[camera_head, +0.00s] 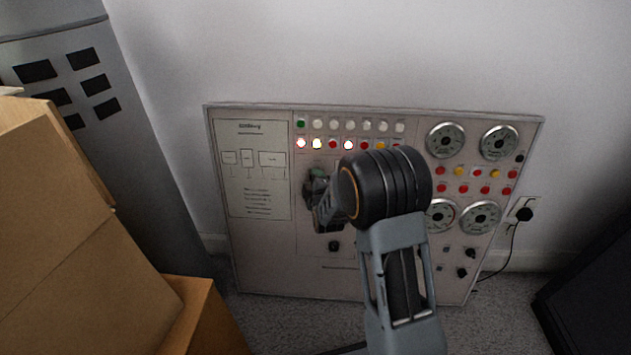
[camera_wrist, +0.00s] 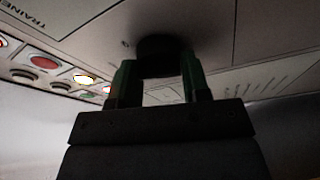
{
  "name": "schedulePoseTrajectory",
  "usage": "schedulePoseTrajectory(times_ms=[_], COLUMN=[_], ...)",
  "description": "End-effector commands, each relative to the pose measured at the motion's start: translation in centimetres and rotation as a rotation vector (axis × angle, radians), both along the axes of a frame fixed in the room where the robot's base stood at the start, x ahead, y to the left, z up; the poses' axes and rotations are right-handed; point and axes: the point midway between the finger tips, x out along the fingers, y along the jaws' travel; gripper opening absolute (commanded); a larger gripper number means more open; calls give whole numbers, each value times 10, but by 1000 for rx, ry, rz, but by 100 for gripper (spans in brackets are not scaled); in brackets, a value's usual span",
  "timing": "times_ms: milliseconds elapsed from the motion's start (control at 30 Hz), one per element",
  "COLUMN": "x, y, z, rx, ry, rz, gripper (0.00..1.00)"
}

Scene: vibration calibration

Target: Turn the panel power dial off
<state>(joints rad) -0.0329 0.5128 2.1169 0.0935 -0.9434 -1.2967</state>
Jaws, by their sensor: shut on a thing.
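The panel (camera_head: 262,262) is a light board leaning upright near the wall in the head view. My gripper (camera_head: 318,190) is at its face, left of the middle, below the rows of lamps. In the wrist view a round dark dial (camera_wrist: 160,48) sits on the panel face. My gripper (camera_wrist: 158,66) has its two green-edged fingers on either side of the dial and is shut on it. In the head view my gripper and wrist hide the dial, so its pointer setting cannot be read. Several lamps (camera_head: 317,143) on the panel are lit.
Round gauges (camera_head: 445,140) and small knobs (camera_head: 462,272) are on the panel's right side. Cardboard boxes (camera_head: 75,240) stand close on the left, before a grey cabinet (camera_head: 80,70). A black plug (camera_head: 524,214) is in the wall at right. A dark object (camera_head: 595,300) stands lower right.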

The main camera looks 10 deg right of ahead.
Motion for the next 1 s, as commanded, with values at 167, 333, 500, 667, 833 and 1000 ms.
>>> schedulePoseTrajectory(times_ms=[167,333,500,667,833,1000], x=[0,0,0,0,0,0], y=[0,0,0,0,0,0], z=[1,1,1,1,1,1], rx=[-155,-305,-456,-593,-727,-839], ry=[49,98,148,194,237,274], rz=[33,66,97,128,157,180], gripper=[19,19,19,19,19,19])
